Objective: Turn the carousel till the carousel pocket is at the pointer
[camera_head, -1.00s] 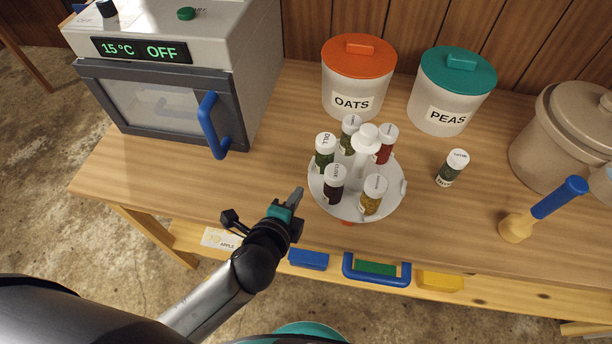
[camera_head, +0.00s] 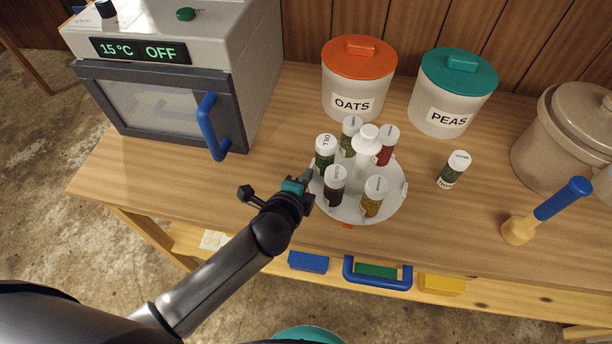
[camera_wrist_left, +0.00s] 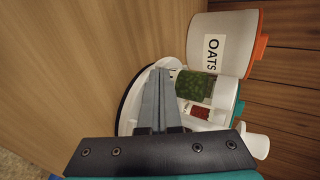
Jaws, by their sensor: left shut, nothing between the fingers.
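The white round carousel (camera_head: 350,210) stands on the table with several spice jars around its white centre knob (camera_head: 366,138). The gap without a jar is on its right side (camera_head: 391,180). A small orange-red pointer (camera_head: 347,226) shows at its front edge. My left gripper (camera_head: 309,175) is shut and empty at the carousel's left rim, beside the DILL jar (camera_head: 325,150). In the left wrist view, its closed fingers (camera_wrist_left: 160,75) overlap the rim; I cannot tell whether they touch it. My right gripper is out of view.
The OATS canister (camera_head: 352,85) and PEAS canister (camera_head: 447,105) stand behind the carousel. A loose spice jar (camera_head: 453,169) stands to its right. An oven with a blue handle (camera_head: 212,128) is at the left. The table left of the carousel is clear.

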